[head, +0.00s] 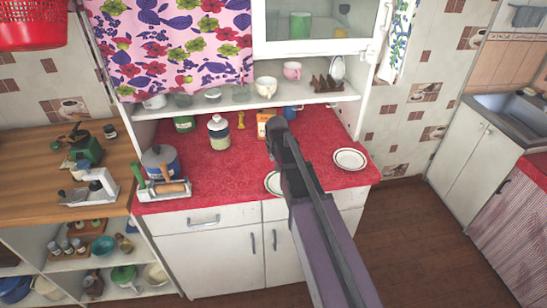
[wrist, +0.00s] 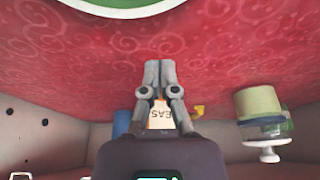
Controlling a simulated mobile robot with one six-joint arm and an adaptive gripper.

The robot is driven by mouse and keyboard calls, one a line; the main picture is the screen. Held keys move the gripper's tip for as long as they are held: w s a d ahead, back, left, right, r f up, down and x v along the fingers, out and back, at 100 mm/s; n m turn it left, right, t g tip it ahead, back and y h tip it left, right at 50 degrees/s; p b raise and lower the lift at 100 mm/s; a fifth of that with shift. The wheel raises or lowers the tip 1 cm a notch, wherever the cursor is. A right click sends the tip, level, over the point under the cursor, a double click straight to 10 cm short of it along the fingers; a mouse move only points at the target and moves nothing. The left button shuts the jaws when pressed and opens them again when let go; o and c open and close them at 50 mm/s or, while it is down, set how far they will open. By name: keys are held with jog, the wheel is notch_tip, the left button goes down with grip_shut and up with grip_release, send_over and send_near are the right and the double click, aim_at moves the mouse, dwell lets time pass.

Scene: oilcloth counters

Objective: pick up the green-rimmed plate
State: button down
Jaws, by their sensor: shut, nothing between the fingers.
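A white plate with a green rim (head: 271,183) lies on the red counter near its front edge, partly hidden behind my arm in the head view. A plate with a green band and white edge (wrist: 108,8) shows cut off at the top of the wrist view. A second white plate (head: 350,159) lies further right on the counter; its thin rim is dark, its exact colour hard to tell. My gripper (head: 277,123) extends over the counter in the head view. Its fingers (wrist: 160,65) are together and empty in the wrist view, apart from the plate.
An orange-and-white box (head: 263,125), a lidded jar (head: 218,133) and a green tin (head: 184,124) stand toward the back, below a shelf (head: 240,101) with cups. A blue canister (head: 161,161) and a tool holder (head: 160,186) stand at left. Red counter around the right plate is clear.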

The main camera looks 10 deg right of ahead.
jog(key=shift+p+v, duration=0.65)
jog(key=shift+v, duration=0.15)
jog(key=p+v, duration=0.5)
jog(key=shift+r, duration=0.35)
jog(key=shift+s, duration=0.1)
jog(key=c, duration=0.8)
grip_release()
jog(key=shift+s, duration=0.25)
jog(key=shift+o, duration=0.3)
jog(key=s+d+f+g+b, duration=0.1)
jog(key=s+g, duration=0.1)
jog(key=s, duration=0.8)
jog(key=s+d+f+g+b, duration=0.1)
jog(key=s+d+f, duration=0.1)
jog(key=s, duration=0.8)
jog(key=shift+s+g, duration=0.35)
jog(key=shift+g, duration=0.05)
jog(key=shift+w, duration=0.1)
